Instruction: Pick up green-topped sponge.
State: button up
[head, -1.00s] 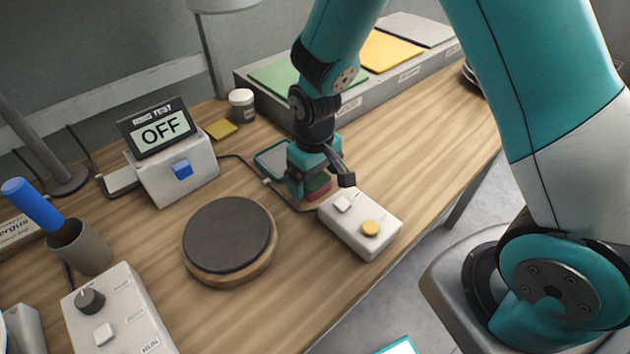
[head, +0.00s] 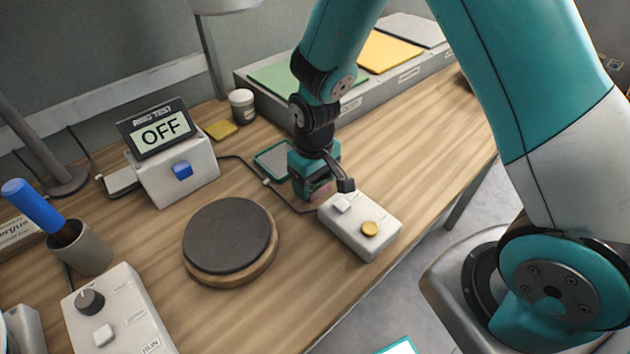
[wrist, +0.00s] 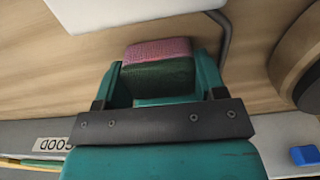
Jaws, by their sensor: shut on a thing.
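The green-topped sponge (wrist: 158,72) has a dark green layer over a pink body. In the wrist view it sits between the two teal fingers of my gripper (wrist: 158,62), which are shut on it. In the head view my gripper (head: 316,186) is low over the table, just behind the white box with a yellow button. I cannot tell whether the sponge still touches the table.
The white button box (head: 350,238) stands close in front of my gripper. A dark round plate on wood (head: 228,238) is to the left. A grey tray with coloured panels (head: 385,85) is at the back.

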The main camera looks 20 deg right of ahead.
notch_tip(320, 180, up, 20)
dwell(0.3)
jog(key=o, duration=0.3)
jog(key=shift+c, duration=1.3)
jog(key=shift+f, duration=0.1)
